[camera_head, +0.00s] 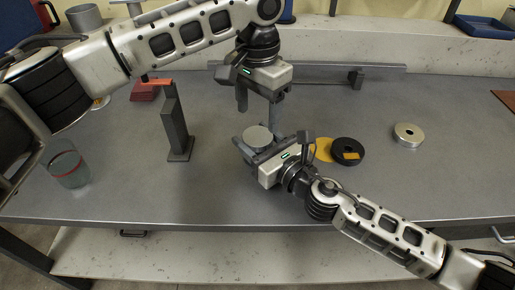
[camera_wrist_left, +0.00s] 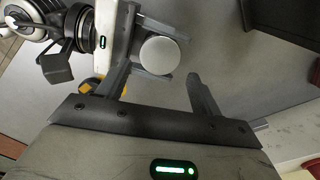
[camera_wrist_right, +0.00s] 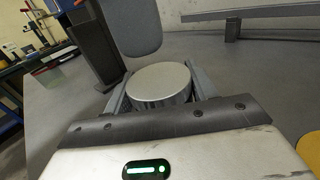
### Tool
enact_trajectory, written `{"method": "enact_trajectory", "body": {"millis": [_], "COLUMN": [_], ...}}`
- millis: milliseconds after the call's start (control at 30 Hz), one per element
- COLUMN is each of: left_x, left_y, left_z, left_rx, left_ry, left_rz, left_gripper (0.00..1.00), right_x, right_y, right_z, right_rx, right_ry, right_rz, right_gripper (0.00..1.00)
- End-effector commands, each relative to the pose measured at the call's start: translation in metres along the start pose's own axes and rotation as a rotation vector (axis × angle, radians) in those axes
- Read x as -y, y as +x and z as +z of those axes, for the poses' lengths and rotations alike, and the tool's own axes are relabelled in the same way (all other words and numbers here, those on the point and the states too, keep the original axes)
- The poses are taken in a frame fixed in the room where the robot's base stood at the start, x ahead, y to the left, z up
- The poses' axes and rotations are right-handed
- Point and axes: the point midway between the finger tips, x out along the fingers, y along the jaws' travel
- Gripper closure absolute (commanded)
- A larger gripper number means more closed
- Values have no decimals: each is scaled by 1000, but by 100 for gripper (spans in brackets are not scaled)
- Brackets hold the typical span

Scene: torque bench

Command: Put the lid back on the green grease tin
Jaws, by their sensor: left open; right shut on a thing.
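A round grey disc-topped piece (camera_head: 258,137) is held between the fingers of my right gripper (camera_head: 257,143), near the middle of the bench. The right wrist view shows its flat top and ribbed side (camera_wrist_right: 160,84); I cannot tell whether it is the lid alone or the lid on the tin. It also shows as a pale disc in the left wrist view (camera_wrist_left: 159,55). No green shows, so I cannot make out the green tin. My left gripper (camera_head: 258,106) is open and empty, pointing down just above and behind the piece.
A yellow disc (camera_head: 322,150) and a black ring with an orange mark (camera_head: 343,146) lie right of my right gripper. A silver ring (camera_head: 407,129) is farther right. A dark upright stand (camera_head: 174,125) and a clear glass (camera_head: 68,170) stand left. A rail (camera_head: 320,79) runs behind.

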Motion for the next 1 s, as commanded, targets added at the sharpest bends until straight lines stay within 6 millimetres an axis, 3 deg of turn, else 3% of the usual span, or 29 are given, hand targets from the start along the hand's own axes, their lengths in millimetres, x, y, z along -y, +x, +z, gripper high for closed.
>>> {"method": "enact_trajectory", "body": {"millis": [100,333,733,867,1000], "left_x": [0,0,0,0,0], "left_y": [20,48,55,55,55], "left_z": [1,0,0,0,0], "left_rx": [3,1,0,0,0], "left_ry": [0,0,0,0,15], "left_rz": [0,-1,0,-1,0], "left_gripper": [34,34,34,68,71], "right_x": [0,0,0,0,0], "right_y": [0,0,0,0,0], "right_z": [0,0,0,0,0], "right_rx": [-1,0,0,0,0], "right_ry": [1,1,1,1,0], "right_rz": [1,1,1,1,1], "right_gripper": [100,100,100,100,100]}}
